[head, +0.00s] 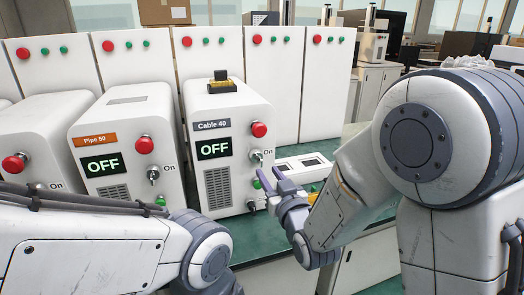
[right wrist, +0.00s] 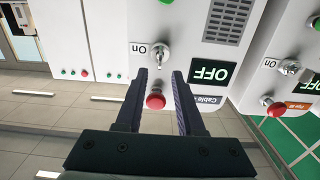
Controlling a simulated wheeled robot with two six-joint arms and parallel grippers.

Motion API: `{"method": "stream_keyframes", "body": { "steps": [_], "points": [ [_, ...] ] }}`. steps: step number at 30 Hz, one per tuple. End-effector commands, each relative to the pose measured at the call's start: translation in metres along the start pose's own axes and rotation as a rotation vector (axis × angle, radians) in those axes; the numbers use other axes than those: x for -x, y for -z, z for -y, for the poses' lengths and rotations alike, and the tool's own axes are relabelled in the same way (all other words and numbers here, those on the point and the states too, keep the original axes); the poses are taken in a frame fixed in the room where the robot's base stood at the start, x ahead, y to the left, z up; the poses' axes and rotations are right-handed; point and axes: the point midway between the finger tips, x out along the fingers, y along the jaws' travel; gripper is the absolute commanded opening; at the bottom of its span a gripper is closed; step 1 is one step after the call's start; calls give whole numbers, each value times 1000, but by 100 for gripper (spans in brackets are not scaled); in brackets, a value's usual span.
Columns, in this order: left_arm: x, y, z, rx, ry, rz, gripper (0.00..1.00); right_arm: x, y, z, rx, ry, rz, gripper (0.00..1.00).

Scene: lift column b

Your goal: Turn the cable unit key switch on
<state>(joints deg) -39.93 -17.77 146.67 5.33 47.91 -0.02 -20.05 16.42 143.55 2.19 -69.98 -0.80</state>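The white Cable 40 unit (head: 225,105) stands on the green bench, and its display (head: 213,149) reads OFF. Its key switch (head: 257,156), marked On at the side, sits below a red button (head: 259,129). My right gripper (head: 269,179) is open and empty in front of the unit's right edge, close below the key switch. In the right wrist view, which is turned over, the key switch (right wrist: 159,54) lies just beyond the two fingertips, roughly between them, and appears untouched. The red button (right wrist: 155,101) shows between the fingers. My left gripper is out of view.
The Pipe 50 unit (head: 123,140) stands to the left, also reading OFF, with its own key and red button. Tall white cabinets (head: 272,80) line the back. A low white device (head: 305,164) lies on the bench right of the Cable unit. A black-yellow object (head: 222,83) sits on top.

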Motion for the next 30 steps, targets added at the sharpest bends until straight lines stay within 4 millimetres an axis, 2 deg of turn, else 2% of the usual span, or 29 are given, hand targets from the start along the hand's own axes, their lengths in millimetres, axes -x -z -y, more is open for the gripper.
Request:
{"method": "stream_keyframes", "body": {
  "steps": [1, 3, 9, 12, 17, 24, 26, 27, 28, 30],
  "points": [
    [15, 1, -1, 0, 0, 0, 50, -2, 5, 0, 0, 0, 6, 38],
    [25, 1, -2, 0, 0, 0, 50, -5, 4, 0, 0, 0, 6, 38],
    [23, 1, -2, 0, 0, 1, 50, -39, 0, 0, 0, 0, -1, 38],
    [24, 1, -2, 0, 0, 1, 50, -49, -1, 0, 0, 0, -1, 38],
    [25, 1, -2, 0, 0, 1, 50, -57, -1, 0, 0, 0, 0, 38],
    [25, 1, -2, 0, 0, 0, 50, -57, -1, 0, -1, 0, 0, 38],
    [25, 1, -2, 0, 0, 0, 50, -57, -1, 0, -1, 0, 0, 18],
    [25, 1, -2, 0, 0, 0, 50, -57, -1, 0, -1, 0, 0, 3],
    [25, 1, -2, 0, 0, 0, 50, -57, -1, 0, -1, 0, 0, 0],
    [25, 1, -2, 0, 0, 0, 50, -57, -1, 0, -1, 0, 0, 0]
  ]
}}
